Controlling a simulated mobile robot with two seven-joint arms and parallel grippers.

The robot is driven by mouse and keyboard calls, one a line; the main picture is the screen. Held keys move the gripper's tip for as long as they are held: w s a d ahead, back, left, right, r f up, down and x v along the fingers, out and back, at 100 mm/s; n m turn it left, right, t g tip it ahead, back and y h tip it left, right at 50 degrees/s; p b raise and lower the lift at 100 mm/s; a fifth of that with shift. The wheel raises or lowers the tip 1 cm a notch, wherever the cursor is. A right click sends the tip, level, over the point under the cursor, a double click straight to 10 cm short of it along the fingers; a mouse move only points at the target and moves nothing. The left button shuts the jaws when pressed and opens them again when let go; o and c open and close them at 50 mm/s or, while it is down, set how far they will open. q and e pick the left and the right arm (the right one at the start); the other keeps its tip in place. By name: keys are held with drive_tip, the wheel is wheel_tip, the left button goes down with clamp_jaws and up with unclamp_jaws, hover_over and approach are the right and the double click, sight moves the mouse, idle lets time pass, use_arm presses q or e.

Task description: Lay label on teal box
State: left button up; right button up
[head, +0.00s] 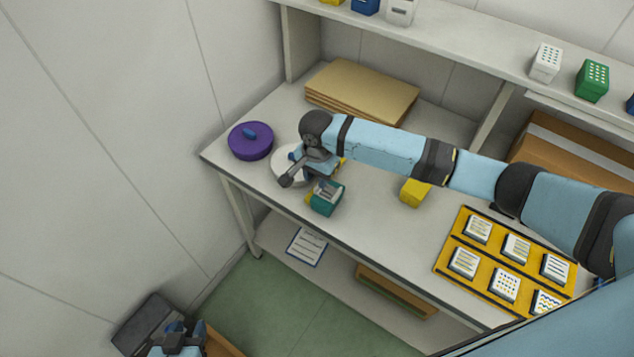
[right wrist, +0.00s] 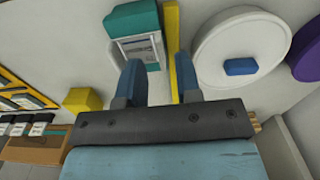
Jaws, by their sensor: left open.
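The teal box (head: 324,209) stands on the workbench near its front edge. A white label with grey print (head: 328,192) lies on its upper face; box (right wrist: 133,18) and label (right wrist: 138,47) also show in the right wrist view. My right gripper (head: 318,180) is just behind the box in the head view. In the right wrist view its two fingers (right wrist: 160,72) stand apart with nothing gripped between them; one finger overlaps the label's edge, and I cannot tell whether it touches. My left gripper (head: 182,335) is open and empty, low at the left, away from the bench.
A yellow strip (right wrist: 172,45) runs beside the box. A white disc with a blue knob (right wrist: 240,45), a purple disc (head: 250,141) and a yellow block (head: 414,192) are nearby. A yellow tray (head: 449,268) holds several labels at the right. Flat cardboard (head: 362,90) lies behind.

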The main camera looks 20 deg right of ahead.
sight(317, 185)
wheel_tip(317, 185, up, 9)
drive_tip(key=s+a+f+n+t+y, duration=0.45)
drive_tip(key=s+a+f+n, duration=0.2)
drive_tip(key=s+f, duration=0.4)
drive_tip(key=s+d+f+n+t, duration=0.3)
drive_tip(key=s+d, duration=0.1)
drive_tip(key=s, duration=0.3)
drive_tip(key=s+d+f+n+t+h, duration=0.1)
drive_tip(key=s+d+f+n+t, duration=0.2)
drive_tip(key=s+d, duration=0.2)
drive_tip(key=shift+s+d+f, duration=0.2)
drive_tip(key=shift+s+d, duration=0.1)
drive_tip(key=shift+s, duration=0.9)
